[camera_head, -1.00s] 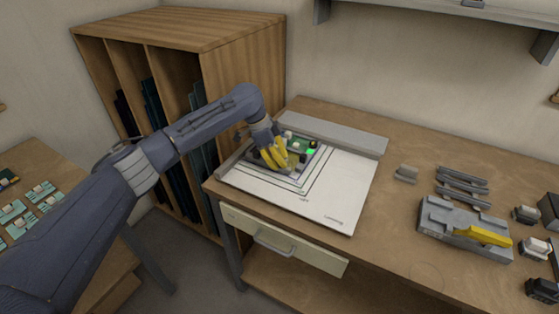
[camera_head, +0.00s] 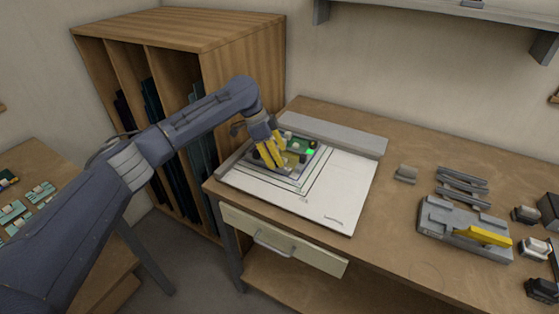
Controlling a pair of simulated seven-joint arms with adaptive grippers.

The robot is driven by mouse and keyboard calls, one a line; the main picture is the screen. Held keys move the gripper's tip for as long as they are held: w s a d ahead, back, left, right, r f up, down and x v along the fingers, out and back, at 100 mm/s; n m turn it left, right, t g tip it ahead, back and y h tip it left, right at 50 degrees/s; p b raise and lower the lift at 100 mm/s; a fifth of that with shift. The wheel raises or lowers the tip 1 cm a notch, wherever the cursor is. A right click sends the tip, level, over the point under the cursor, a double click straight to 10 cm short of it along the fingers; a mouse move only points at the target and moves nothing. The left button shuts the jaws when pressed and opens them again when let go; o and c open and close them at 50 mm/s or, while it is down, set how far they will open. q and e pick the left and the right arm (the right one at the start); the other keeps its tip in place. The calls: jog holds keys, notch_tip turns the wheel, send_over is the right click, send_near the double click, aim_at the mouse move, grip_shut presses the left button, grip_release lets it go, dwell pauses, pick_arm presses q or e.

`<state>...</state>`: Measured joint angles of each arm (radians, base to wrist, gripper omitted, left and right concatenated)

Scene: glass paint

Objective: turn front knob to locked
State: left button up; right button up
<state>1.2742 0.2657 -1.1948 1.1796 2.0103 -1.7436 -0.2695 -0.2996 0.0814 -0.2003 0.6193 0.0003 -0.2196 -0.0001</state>
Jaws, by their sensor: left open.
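A grey fixture with a green panel (camera_head: 299,142) sits on the white board (camera_head: 325,205) on the workbench. It carries small dark knobs; one dark knob (camera_head: 303,158) shows just right of my fingers, and another dark spot (camera_head: 313,144) lies further back, near a bright green patch. My left gripper (camera_head: 272,160), with yellow fingers, reaches down over the left part of the fixture. Its fingers are apart and open. They hide part of the fixture, and I cannot tell whether they touch a knob. I cannot read any knob's setting. My right gripper is not in view.
A grey clamp tool with a yellow handle (camera_head: 490,236) lies on the right of the bench (camera_head: 400,255), near grey bars (camera_head: 462,187) and a small grey block (camera_head: 405,174). A wooden rack (camera_head: 240,75) stands close behind my left arm. A grey rail (camera_head: 330,134) borders the board.

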pick_arm(q)
jog(key=v, duration=0.9)
jog(key=shift+r, duration=0.3)
jog(key=shift+s, duration=0.1)
jog(key=s+a+r+n+t, duration=0.2)
jog(key=s+r+n+t, duration=0.15)
jog(key=n, duration=0.35)
jog(key=shift+g+y, duration=0.3)
jog(key=shift+g, duration=0.15)
jog(key=x, duration=1.6)
jog(key=shift+d+r, duration=0.1)
